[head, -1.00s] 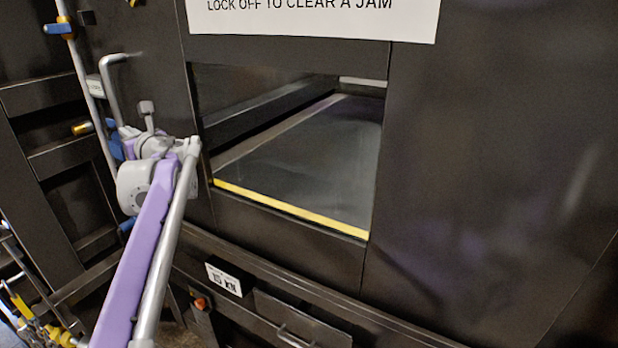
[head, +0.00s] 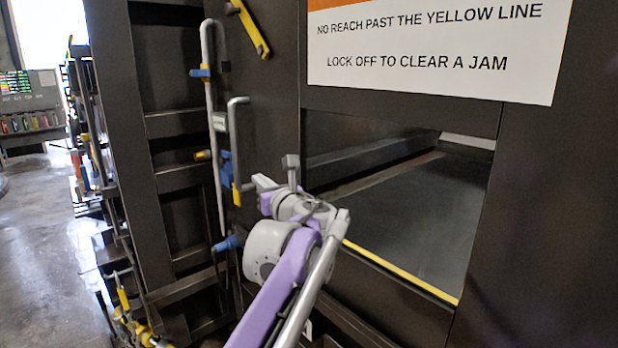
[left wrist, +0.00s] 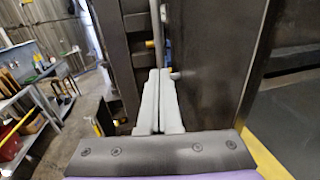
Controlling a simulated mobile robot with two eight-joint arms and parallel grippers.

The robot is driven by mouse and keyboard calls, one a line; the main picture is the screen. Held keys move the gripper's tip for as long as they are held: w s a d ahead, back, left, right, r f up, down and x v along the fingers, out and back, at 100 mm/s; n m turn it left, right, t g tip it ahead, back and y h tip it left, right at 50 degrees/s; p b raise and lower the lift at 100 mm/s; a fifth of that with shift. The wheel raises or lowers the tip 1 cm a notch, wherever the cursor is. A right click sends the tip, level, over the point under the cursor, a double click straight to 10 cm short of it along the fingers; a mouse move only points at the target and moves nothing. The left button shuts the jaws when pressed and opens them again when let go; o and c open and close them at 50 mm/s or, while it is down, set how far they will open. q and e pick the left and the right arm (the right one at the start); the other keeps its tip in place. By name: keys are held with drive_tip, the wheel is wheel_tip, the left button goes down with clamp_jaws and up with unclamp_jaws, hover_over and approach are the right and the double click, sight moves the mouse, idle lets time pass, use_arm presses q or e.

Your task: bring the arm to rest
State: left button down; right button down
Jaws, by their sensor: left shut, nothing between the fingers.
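My left arm comes in from the bottom of the head view, and its gripper (head: 263,183) is in front of the dark compactor wall, left of the opening. In the left wrist view the two grey fingers (left wrist: 159,75) lie together, shut and empty. They point toward the dark wall and a grey pipe, and I see nothing held. In the head view the fingers are small and partly hidden by the wrist. My right gripper is not in view.
The compactor opening (head: 400,215) with a yellow line (head: 400,272) along its lower edge is right of my arm. A white sign (head: 430,50) hangs above. A grey bent handle (head: 233,140) and a pipe (head: 212,120) with blue fittings are close on the left. Open floor (head: 40,240) lies farther left.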

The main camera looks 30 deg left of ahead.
use_arm(q)
drive_tip(key=shift+a+f, duration=0.1)
drive_tip(key=s+d+f+n+g+h, duration=0.1)
drive_tip(key=s+d+f+n+h, duration=0.4)
drive_tip(key=f, duration=0.9)
drive_tip(key=s+d+f+n+g+h, duration=0.1)
drive_tip(key=s+d+f+n+h, duration=0.4)
drive_tip(key=s+d+f+n, duration=0.6)
drive_tip(key=s+d+f+n+g+h, duration=0.1)
drive_tip(key=s+d+f+n+h, duration=0.4)
drive_tip(key=d+f, duration=0.5)
wheel_tip(320, 180, down, 7)
drive_tip(key=s+n, duration=0.2)
drive_tip(key=s, duration=0.1)
drive_tip(key=shift+r+n+h, duration=0.2)
drive_tip(key=shift+n+h, duration=0.2)
